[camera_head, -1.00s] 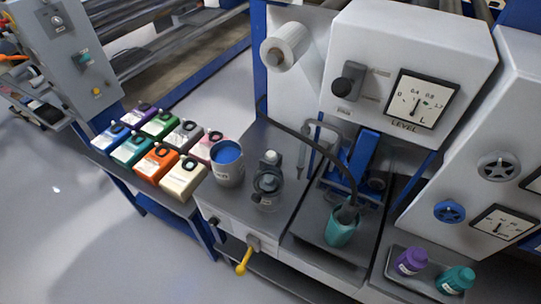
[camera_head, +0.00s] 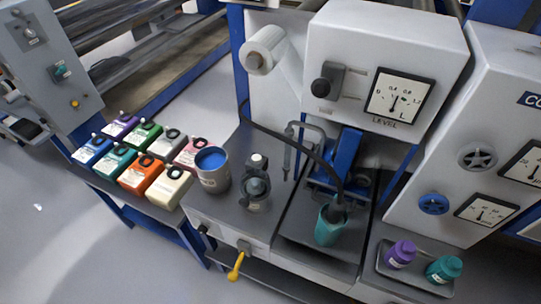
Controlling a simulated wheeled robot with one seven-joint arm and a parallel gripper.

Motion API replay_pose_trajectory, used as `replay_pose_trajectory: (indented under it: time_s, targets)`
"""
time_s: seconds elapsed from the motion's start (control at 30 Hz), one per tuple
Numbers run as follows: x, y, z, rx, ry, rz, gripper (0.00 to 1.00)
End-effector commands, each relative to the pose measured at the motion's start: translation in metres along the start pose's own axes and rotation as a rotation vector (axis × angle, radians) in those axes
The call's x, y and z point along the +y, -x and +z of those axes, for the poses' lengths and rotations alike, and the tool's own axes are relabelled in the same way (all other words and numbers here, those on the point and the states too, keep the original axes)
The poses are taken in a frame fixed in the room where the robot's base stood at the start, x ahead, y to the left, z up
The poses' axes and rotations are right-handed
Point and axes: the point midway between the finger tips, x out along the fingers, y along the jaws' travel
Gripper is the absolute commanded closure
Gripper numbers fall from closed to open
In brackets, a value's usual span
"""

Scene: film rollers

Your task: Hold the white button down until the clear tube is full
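A small dark grey device (camera_head: 255,186) stands on the grey bench with a pale cap (camera_head: 257,162) on top; the cap may be the white button, but I cannot tell for sure. I cannot make out a clear tube. A black hose (camera_head: 296,147) runs down into a teal cup (camera_head: 330,224) on the bench. A dial marked LEVEL (camera_head: 399,97) sits on the white cabinet above, its needle pointing roughly upward. My gripper is not in view.
A mug of blue liquid (camera_head: 212,170) stands left of the device. Several coloured cartons (camera_head: 143,174) fill the side table. A yellow-handled lever (camera_head: 237,266) sticks out at the bench front. Purple (camera_head: 401,254) and teal (camera_head: 443,270) bottles sit in a tray at right.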

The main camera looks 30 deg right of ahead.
Motion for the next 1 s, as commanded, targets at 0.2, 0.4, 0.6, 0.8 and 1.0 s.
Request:
replay_pose_trajectory:
  time_s: [0.2, 0.4, 0.6, 0.8, 1.0]
  targets:
    - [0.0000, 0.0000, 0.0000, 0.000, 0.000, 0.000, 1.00]
    - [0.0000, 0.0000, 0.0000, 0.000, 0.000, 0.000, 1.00]
    - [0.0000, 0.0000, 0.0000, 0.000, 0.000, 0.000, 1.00]
    - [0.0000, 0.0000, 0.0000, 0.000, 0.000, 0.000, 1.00]
    - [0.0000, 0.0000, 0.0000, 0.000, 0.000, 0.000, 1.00]
